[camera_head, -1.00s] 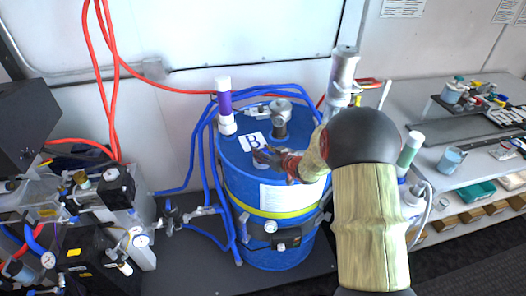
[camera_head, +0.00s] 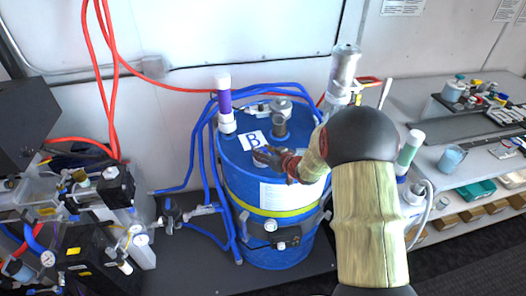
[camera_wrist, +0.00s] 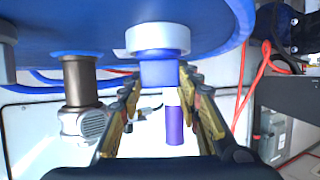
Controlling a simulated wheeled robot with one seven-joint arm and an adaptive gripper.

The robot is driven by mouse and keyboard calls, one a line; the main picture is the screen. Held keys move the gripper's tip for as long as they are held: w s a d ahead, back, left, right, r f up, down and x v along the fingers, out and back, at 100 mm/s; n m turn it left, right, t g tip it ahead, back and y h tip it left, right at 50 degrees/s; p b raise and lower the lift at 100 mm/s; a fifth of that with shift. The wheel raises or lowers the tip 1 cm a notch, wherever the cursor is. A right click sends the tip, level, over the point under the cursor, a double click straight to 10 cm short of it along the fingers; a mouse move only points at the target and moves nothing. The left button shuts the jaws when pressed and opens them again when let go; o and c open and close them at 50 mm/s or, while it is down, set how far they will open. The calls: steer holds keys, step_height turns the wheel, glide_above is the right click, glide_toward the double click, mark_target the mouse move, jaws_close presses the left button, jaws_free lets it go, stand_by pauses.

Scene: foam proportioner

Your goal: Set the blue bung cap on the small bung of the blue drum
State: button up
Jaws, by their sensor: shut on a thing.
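The blue drum (camera_head: 235,178) stands upright in the middle of the head view, with a white "B" label on its lid. My gripper (camera_head: 262,157) is low over the lid, near the front, beside the label. In the wrist view, which shows the scene upside down, my gripper (camera_wrist: 158,88) is shut on the blue bung cap (camera_wrist: 160,72). A pale ring, the small bung (camera_wrist: 158,38), shows directly at the cap's drum-side end. The cap is lined up with it and looks upright; I cannot tell whether it is fully seated. The cap is mostly hidden in the head view.
A grey metal fitting (camera_head: 280,118) rises from the lid behind my gripper. A purple-and-white cylinder (camera_head: 224,102) stands at the drum's left rear. Blue hoses (camera_head: 205,160) run around the drum. A bench (camera_head: 465,150) with tools is at right.

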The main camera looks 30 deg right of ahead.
steer(key=shift+f, duration=0.1)
steer(key=o, duration=0.9)
steer(key=shift+c, duration=0.2)
steer(key=p+v, duration=0.5)
steer(key=v, duration=0.6)
steer(key=shift+p, duration=0.4)
